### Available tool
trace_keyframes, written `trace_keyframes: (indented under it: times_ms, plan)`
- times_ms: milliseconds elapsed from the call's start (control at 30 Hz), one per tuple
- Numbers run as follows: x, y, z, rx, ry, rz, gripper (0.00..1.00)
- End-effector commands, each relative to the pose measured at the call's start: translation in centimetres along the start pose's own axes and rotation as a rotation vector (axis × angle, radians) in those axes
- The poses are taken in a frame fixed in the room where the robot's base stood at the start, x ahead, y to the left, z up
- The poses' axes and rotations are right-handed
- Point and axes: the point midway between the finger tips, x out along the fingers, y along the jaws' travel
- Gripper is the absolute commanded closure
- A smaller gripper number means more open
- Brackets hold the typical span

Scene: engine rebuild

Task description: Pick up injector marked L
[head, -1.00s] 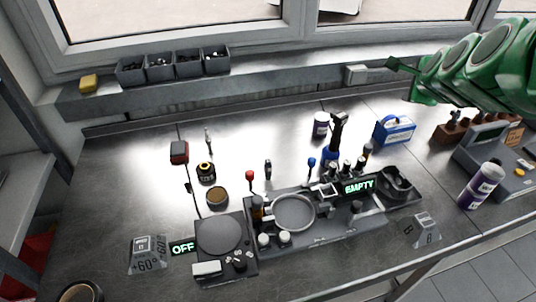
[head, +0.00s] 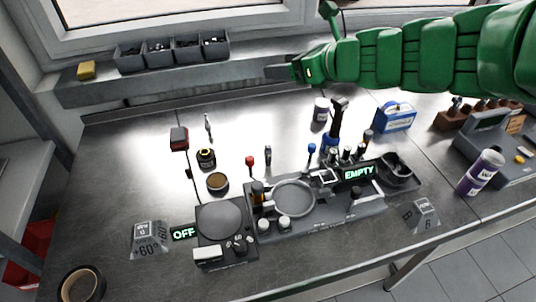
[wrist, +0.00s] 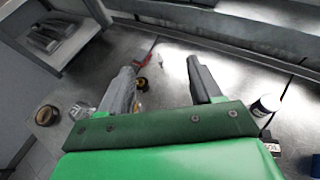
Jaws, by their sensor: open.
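My gripper (head: 275,72) is high over the back of the bench in the head view, in front of the shelf edge. In the wrist view my gripper (wrist: 160,66) shows two spread fingers with nothing held between them. No letter L is readable in any view, so I cannot tell which piece is the injector marked L. A slim silver piece (head: 208,126) and a small dark upright piece (head: 268,154) stand on the bench. Several small dark-and-light cylinders (head: 347,155) stand at the back of the grey tray (head: 320,226).
A turntable-like unit (head: 220,216) with an OFF sign (head: 184,233) is left of the tray. An EMPTY sign (head: 359,173) is on the tray.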

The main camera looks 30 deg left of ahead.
Motion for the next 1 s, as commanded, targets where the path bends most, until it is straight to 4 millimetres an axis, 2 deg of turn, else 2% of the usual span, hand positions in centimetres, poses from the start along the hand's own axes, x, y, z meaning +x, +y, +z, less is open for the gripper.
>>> trace_keyframes:
  times_ms: [433, 667, 833, 1000]
  plan:
    - [2.3, 0.3, -5.2, 0.01, -0.006, 0.008, 0.36]
    - [4.0, 0.1, -9.2, 0.013, -0.008, 0.005, 0.36]
    - [5.5, 0.3, -12.9, 0.016, -0.005, 0.008, 0.36]
    - [6.6, 0.2, -15.4, 0.012, -0.006, 0.005, 0.36]
